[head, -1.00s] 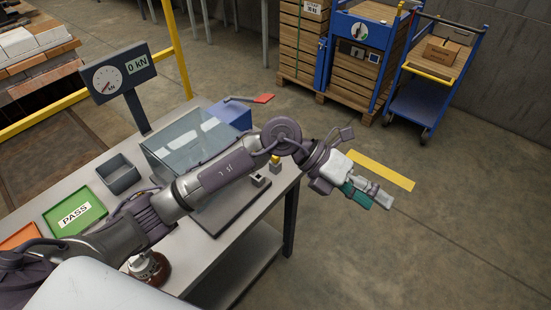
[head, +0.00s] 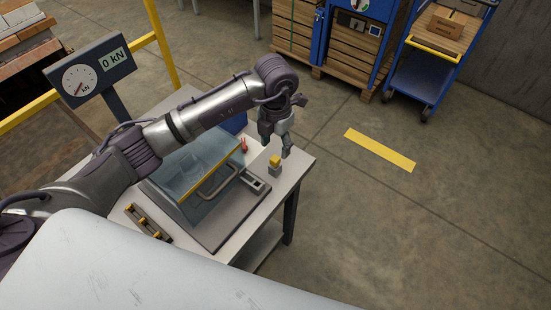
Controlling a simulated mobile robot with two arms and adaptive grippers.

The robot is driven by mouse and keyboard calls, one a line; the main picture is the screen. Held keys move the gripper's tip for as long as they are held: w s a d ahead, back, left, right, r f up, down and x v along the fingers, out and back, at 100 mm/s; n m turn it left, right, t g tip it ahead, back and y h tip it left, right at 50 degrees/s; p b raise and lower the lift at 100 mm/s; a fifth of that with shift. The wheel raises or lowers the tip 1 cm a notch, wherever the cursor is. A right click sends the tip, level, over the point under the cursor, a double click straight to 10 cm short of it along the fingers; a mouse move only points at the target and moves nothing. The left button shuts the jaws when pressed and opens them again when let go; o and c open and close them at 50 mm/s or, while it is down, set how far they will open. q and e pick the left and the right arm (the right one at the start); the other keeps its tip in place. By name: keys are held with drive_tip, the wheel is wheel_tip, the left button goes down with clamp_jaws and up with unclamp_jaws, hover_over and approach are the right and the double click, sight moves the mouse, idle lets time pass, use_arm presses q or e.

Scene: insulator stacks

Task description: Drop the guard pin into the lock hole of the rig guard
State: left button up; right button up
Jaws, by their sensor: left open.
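The guard pin (head: 275,160) shows as a yellow top standing in a small grey block at the table's right end. The rig guard (head: 197,165) is a clear cover with a yellow edge and a grey bar handle, on a dark base plate. A grey bracket with a dark opening, seemingly the lock hole (head: 257,184), sits at the guard's right, just in front of the pin. My left gripper (head: 276,150) is open and points down, with its fingertips just above and behind the pin in the picture. Nothing shows between its fingers. My right gripper is out of view.
A gauge (head: 92,78) reading 0 kN stands at the back left. A red-ended lever (head: 244,145) and a blue box (head: 234,122) are behind the guard. A rack with brass-coloured parts (head: 148,222) lies at the front left. The table's right edge is close to the pin.

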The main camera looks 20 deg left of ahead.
sight(275, 158)
use_arm(q)
drive_tip(key=shift+w+a+f, duration=0.15)
drive_tip(key=shift+w+f, duration=0.05)
drive_tip(key=shift+f, duration=0.4)
drive_tip(key=shift+w+a+f, duration=0.15)
drive_tip(key=shift+f, duration=0.4)
wheel_tip(275, 158, down, 2)
drive_tip(key=shift+d+f+p, duration=0.15)
drive_tip(key=shift+f+p, duration=0.05)
drive_tip(key=shift+p, duration=0.75)
wheel_tip(275, 158, down, 2)
drive_tip(key=shift+f, duration=0.5)
drive_tip(key=shift+c, duration=0.7)
drive_tip(key=c, duration=0.5)
drive_tip(key=shift+c, duration=1.4)
clamp_jaws()
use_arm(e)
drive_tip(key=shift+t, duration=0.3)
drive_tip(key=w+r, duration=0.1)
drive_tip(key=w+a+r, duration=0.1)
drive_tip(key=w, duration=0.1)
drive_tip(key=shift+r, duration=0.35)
